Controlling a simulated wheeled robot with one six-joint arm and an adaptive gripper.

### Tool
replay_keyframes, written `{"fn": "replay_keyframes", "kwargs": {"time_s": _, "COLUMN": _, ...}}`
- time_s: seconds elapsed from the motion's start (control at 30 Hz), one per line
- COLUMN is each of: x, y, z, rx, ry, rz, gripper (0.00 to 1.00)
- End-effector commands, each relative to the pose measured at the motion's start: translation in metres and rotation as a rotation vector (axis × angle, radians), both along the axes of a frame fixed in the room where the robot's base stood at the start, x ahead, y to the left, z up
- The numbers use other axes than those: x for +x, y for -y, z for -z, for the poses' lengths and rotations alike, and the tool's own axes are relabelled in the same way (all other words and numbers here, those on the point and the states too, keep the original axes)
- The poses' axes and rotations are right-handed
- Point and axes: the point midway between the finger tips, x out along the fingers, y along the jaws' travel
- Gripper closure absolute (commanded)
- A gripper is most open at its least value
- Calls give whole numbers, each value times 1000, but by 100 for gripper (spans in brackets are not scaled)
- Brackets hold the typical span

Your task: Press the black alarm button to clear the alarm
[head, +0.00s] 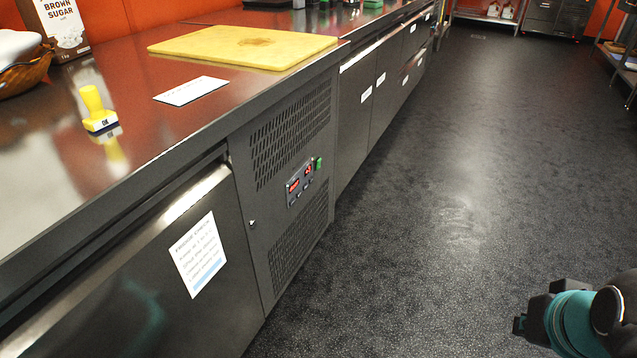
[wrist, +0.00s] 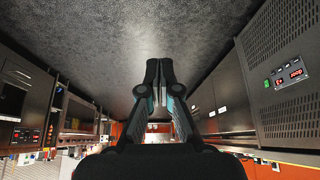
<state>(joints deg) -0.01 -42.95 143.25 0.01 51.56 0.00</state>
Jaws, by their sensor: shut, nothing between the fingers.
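The control panel (head: 300,183) is set in the grey vented front of the counter unit in the head view. It has red lit displays, small dark buttons and a green switch (head: 319,163) at its upper right. The panel also shows upside down at the right of the wrist view (wrist: 288,78). The buttons are too small to tell which is the black alarm button. My gripper (wrist: 153,62) is shut and empty in the wrist view, well apart from the panel. Part of my teal and black arm shows at the lower right of the head view.
The counter top holds a yellow cutting board (head: 243,46), a white card (head: 191,91), a yellow-handled stamp (head: 97,110) and a basket (head: 26,72). A printed notice (head: 198,254) is on the door left of the panel. The dark floor (head: 440,200) is clear.

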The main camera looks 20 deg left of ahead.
Motion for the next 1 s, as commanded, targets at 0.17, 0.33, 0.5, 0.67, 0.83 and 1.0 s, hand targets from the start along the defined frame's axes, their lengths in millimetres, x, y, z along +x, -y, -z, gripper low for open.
{"fn": "replay_keyframes", "kwargs": {"time_s": 0.17, "x": 8, "y": -1, "z": 0, "rx": 1, "ry": 11, "rz": 0, "gripper": 100}}
{"fn": "replay_keyframes", "kwargs": {"time_s": 0.33, "x": 55, "y": -7, "z": -1, "rx": 13, "ry": 86, "rz": 9, "gripper": 100}}
{"fn": "replay_keyframes", "kwargs": {"time_s": 0.5, "x": 134, "y": -28, "z": 0, "rx": 49, "ry": 223, "rz": 7, "gripper": 100}}
{"fn": "replay_keyframes", "kwargs": {"time_s": 0.67, "x": 207, "y": -59, "z": 6, "rx": 105, "ry": 353, "rz": -9, "gripper": 100}}
{"fn": "replay_keyframes", "kwargs": {"time_s": 0.83, "x": 276, "y": -101, "z": 20, "rx": 191, "ry": 485, "rz": -35, "gripper": 100}}
{"fn": "replay_keyframes", "kwargs": {"time_s": 1.0, "x": 333, "y": -152, "z": 42, "rx": 301, "ry": 604, "rz": -75, "gripper": 100}}
